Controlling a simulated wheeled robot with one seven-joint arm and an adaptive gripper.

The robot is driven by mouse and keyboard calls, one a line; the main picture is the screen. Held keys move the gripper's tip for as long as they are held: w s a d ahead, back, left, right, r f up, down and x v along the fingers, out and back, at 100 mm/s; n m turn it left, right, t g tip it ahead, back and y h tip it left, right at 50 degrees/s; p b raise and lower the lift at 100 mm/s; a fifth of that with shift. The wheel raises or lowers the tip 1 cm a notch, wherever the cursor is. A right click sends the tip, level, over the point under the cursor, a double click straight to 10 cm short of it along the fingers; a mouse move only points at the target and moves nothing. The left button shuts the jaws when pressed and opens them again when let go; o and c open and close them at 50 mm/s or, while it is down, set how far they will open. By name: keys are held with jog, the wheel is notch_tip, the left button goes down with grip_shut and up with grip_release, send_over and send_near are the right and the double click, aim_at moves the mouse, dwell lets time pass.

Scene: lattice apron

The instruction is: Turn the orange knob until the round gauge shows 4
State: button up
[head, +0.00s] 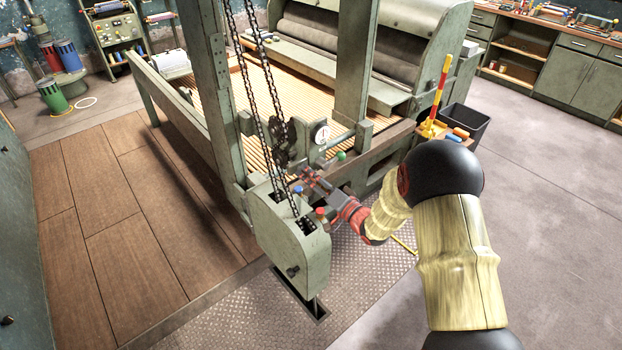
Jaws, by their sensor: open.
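The round gauge (321,133) has a white face and sits on the green machine beside the chains. Its dial is too small to read. My gripper (307,178) is open, reaching in below the gauge at the machine's front. I cannot clearly make out an orange knob; the fingers and small machine parts overlap there, and it may be hidden. I cannot tell whether the fingers touch anything.
A green ball handle (341,156) is just right of my gripper. A blue knob (298,189) tops the green housing (292,245) in front. Chains (258,100) hang left of the gauge. A black bin (462,125) stands behind my arm. Floor at right is clear.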

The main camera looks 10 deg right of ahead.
jog(key=v, duration=1.2)
dwell(0.4)
